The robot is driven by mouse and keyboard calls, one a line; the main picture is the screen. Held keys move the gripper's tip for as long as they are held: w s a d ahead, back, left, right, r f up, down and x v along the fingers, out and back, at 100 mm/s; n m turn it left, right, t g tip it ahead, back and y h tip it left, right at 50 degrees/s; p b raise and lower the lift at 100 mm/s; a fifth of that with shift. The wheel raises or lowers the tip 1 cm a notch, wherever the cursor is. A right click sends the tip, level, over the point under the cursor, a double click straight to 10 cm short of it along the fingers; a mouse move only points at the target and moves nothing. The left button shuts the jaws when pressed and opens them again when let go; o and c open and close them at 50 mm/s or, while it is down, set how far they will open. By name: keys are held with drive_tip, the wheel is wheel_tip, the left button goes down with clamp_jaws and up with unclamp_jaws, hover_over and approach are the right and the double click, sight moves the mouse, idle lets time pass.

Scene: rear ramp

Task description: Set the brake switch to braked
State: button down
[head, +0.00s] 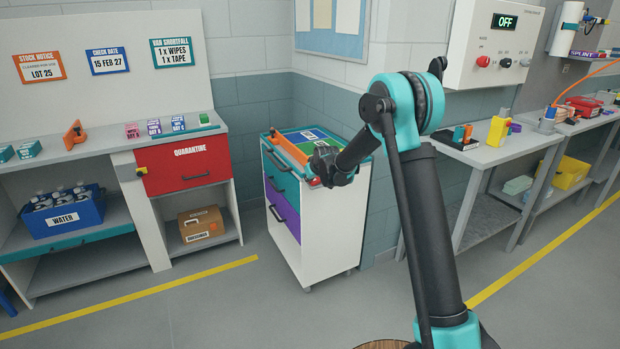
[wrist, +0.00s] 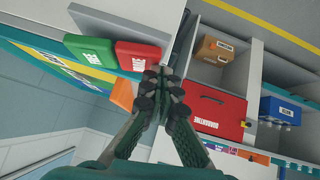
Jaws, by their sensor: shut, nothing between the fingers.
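The brake switch is on the upper edge of a white trolley (head: 330,235). In the wrist view it shows as a green pad (wrist: 90,50) marked FREE beside a red pad (wrist: 138,57) whose lettering is too small to read surely. Which pad is pressed in, I cannot tell. My gripper (wrist: 160,85) is shut and empty, its fingertips right by the end of the red pad; whether they touch it is unclear. In the head view my gripper (head: 320,170) is at the trolley's top front corner and hides most of the switch.
An orange bar (head: 289,149) runs along the trolley top. The trolley has teal and purple drawers (head: 283,208). A bench with a red quarantine drawer (head: 190,160) stands to the left. A control box reading OFF (head: 497,50) hangs at the right. The floor in front is clear.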

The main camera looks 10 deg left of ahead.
drive_tip(key=w+a+r+v, duration=0.1)
drive_tip(key=r+v, duration=0.1)
drive_tip(key=v, duration=1.1)
drive_tip(key=shift+a, duration=0.45)
drive_tip(key=shift+w+f, duration=0.1)
drive_tip(key=shift+w, duration=0.05)
drive_tip(key=s+d+f+m+g+h, duration=0.1)
drive_tip(key=s+d+f+m, duration=0.1)
drive_tip(key=s+d, duration=0.75)
drive_tip(key=s+d+f+m+g+h, duration=0.1)
drive_tip(key=s+d+f+m, duration=0.1)
drive_tip(key=s+d, duration=0.75)
drive_tip(key=s+d+f+m, duration=0.1)
drive_tip(key=s+d+f, duration=0.2)
drive_tip(key=s, duration=0.4)
drive_tip(key=s+d+f+m+g+h, duration=0.1)
drive_tip(key=s+d+f, duration=0.2)
drive_tip(key=s, duration=0.5)
drive_tip(key=s+d+f+m+g+h, duration=0.1)
drive_tip(key=s+d+f, duration=0.2)
drive_tip(key=s+d, duration=0.2)
drive_tip(key=s, duration=0.2)
drive_tip(key=shift+s+f, duration=0.2)
drive_tip(key=shift+s, duration=0.1)
